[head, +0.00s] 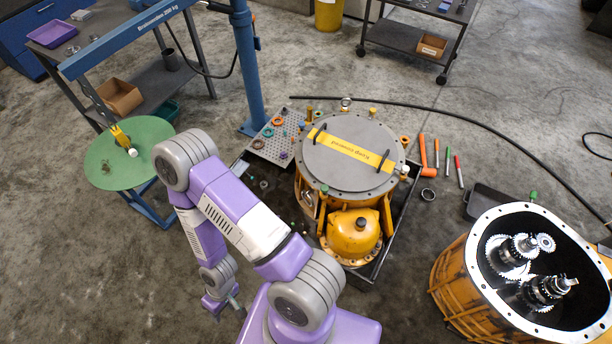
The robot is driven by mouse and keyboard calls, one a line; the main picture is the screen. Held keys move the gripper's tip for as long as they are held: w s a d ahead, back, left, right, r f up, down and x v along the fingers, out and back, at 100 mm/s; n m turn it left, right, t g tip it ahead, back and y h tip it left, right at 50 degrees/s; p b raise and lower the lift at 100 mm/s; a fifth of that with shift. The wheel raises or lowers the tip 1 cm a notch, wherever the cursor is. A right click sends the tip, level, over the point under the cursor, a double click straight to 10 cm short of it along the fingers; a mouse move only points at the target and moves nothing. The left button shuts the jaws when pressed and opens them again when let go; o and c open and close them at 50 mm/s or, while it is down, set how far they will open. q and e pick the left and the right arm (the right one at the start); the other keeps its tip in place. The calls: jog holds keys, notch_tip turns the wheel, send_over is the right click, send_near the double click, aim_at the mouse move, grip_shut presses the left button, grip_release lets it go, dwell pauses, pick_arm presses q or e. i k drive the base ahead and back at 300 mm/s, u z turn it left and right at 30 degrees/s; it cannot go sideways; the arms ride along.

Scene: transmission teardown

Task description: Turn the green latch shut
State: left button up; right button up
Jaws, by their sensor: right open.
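I cannot make out a green latch for certain. A small green piece (324,189) shows at the front left edge of the round grey lid (345,172) on the yellow transmission housing (358,235); its shape is too small to tell. Another small green piece (533,195) stands behind the open housing at the right. My right gripper (228,311) hangs low at the lower left of centre, over the floor, apart from both pieces. It is open and nothing shows between its fingers. My left gripper is not in view.
A yellow strip with a label and two black handles lie on the lid. The housing stands in a dark tray (405,215). The open housing (470,275) holds gears. A round green table (125,175), a blue post (247,70) and a workbench stand left. Tools and a black hose lie right.

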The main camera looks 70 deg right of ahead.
aim_at(324, 189)
jog(key=z, duration=0.95)
jog(key=i, duration=1.1)
jog(key=z, duration=1.35)
jog(key=i, duration=0.2)
jog(key=z, duration=0.05)
